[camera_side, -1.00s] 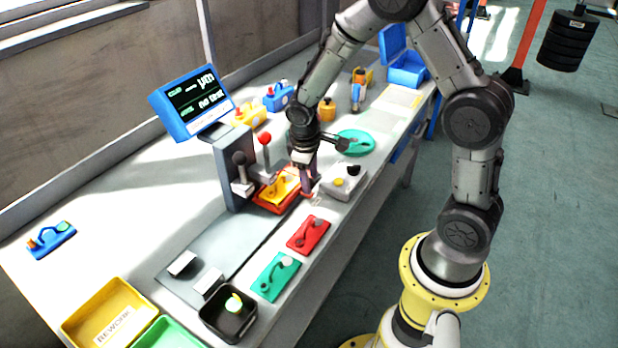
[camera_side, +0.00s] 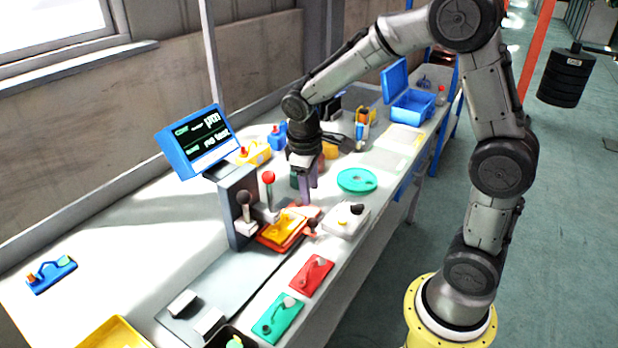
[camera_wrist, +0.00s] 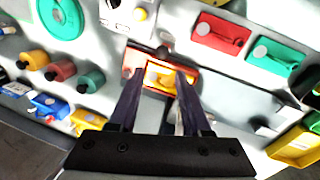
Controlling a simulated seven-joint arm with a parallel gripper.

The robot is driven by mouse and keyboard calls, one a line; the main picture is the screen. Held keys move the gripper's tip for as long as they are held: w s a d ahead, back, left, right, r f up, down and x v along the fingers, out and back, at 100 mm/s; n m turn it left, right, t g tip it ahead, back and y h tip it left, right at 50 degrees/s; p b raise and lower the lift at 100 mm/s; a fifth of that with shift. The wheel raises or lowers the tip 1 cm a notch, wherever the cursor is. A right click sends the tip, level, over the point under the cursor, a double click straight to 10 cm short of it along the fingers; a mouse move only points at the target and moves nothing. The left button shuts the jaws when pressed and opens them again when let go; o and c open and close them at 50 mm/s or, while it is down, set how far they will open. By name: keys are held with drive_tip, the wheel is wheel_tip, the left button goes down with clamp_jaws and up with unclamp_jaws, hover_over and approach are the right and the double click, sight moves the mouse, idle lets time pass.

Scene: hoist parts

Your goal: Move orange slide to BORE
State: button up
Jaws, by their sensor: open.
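The orange slide (camera_side: 268,239) is a shallow red-orange carrier with a yellow plate (camera_side: 283,229) on it, at the far end of a grey flat track. It stands beside a grey upright with levers. A salmon-coloured piece is at its right end. In the wrist view the slide (camera_wrist: 188,90) lies between and beyond my fingertips. My gripper (camera_side: 308,198) is above the slide, fingers pointing down, apart from it. The wrist view shows my gripper (camera_wrist: 157,76) open and empty. I cannot make out a BORE label.
A black-knobbed lever (camera_side: 244,198) and a red-knobbed lever (camera_side: 268,178) stand close left of my gripper. A white box (camera_side: 345,220) with a dark knob is right of the slide. Red (camera_side: 312,275) and green (camera_side: 278,318) plates lie nearer. The grey track (camera_side: 225,290) has light blocks at its near end.

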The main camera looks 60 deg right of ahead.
drive_tip(key=shift+a+r, duration=0.15)
drive_tip(key=shift+r, duration=0.65)
drive_tip(key=shift+a+r, duration=0.15)
drive_tip(key=shift+r, duration=0.6)
drive_tip(key=shift+r, duration=0.1)
drive_tip(key=s+a+r+t, duration=0.2)
drive_tip(key=s+r+t, duration=0.1)
drive_tip(key=s+r, duration=0.6)
drive_tip(key=s+a+f+m+t+y, duration=0.1)
drive_tip(key=s+a+m+t+y, duration=0.1)
drive_tip(key=s, duration=0.8)
drive_tip(key=shift+a+f, duration=0.25)
drive_tip(key=shift+a, duration=0.5)
